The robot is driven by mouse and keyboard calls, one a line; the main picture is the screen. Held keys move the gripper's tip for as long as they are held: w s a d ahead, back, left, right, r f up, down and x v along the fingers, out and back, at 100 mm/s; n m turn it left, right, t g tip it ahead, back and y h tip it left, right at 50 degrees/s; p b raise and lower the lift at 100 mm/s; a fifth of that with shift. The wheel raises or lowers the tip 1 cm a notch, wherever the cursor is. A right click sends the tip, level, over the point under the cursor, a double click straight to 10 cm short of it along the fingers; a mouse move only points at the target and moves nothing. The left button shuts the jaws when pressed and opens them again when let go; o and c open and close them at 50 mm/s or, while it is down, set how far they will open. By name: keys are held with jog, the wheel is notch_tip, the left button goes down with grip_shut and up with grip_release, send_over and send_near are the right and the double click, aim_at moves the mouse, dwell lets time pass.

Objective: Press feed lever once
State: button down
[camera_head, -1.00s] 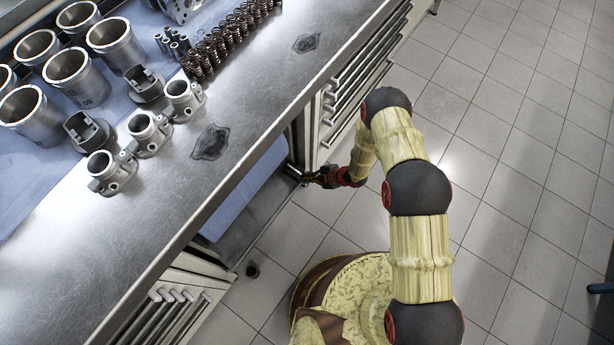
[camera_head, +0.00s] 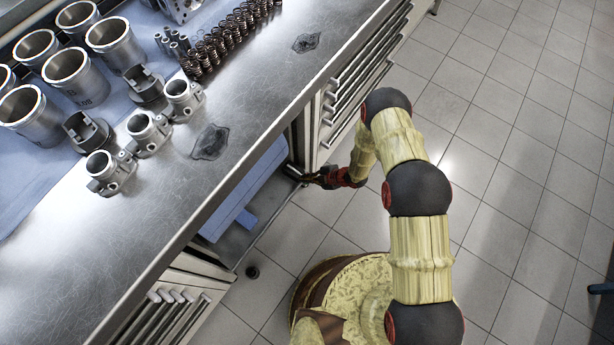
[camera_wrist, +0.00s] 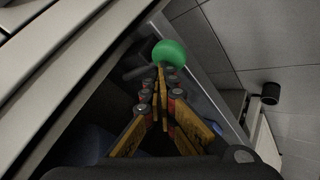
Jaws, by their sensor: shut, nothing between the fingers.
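A green ball knob (camera_wrist: 170,53), which looks like the end of the feed lever, shows in the wrist view right at the tips of my gripper (camera_wrist: 162,70). A dark bar (camera_wrist: 140,72) lies beside it. I cannot tell whether the fingertips touch the knob. My gripper is shut with nothing between its fingers. In the head view my gripper (camera_head: 301,173) is low at the bench's open bay, and the knob is not visible there.
The steel bench top (camera_head: 250,100) overhangs the bay and holds cylinder liners (camera_head: 75,78), springs (camera_head: 205,58) and several metal castings (camera_head: 148,130). Drawers (camera_head: 350,90) stand beside the bay. A small dark round thing (camera_head: 252,271) is near the bench's foot.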

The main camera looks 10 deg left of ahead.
jog(key=shift+r+p, duration=1.15)
jog(key=shift+r, duration=0.75)
jog(key=shift+r, duration=0.15)
notch_tip(320, 180, up, 5)
jog(key=p, duration=0.3)
